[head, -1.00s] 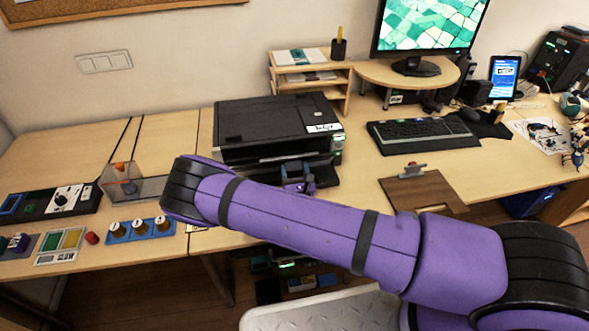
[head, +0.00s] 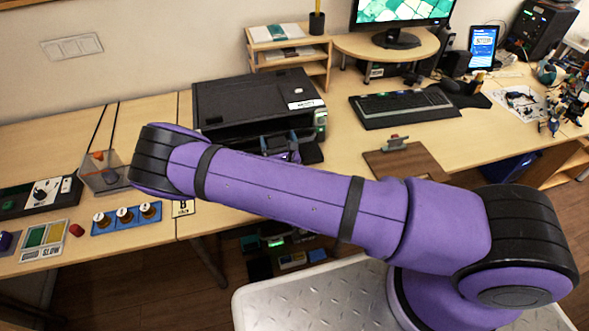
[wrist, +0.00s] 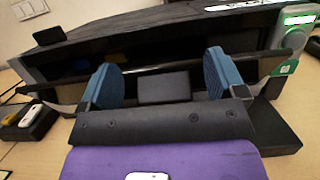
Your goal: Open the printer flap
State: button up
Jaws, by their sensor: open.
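The black printer (head: 250,102) stands on the desk at the back wall, partly hidden by my arm in the head view. In the wrist view, the printer's front (wrist: 150,30) fills the upper part, with a green-lit panel at right. A dark gap shows in the front, with small yellow and blue patches inside. A long thin edge, seemingly the top of the flap (wrist: 160,69), crosses below the gap and leans out from the body. My gripper (wrist: 161,77) is open, its two blue fingers spread in front of that edge. Contact cannot be told.
A keyboard (head: 404,106) and a clipboard (head: 402,160) lie right of the printer. A wooden shelf (head: 290,60) stands behind it. A clear box (head: 102,172) and a blue tray of spools (head: 126,217) lie to the left.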

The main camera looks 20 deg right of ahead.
jog(key=s+d+r, duration=0.1)
jog(key=s+d, duration=0.1)
jog(key=s, duration=1.3)
jog(key=shift+s, duration=0.3)
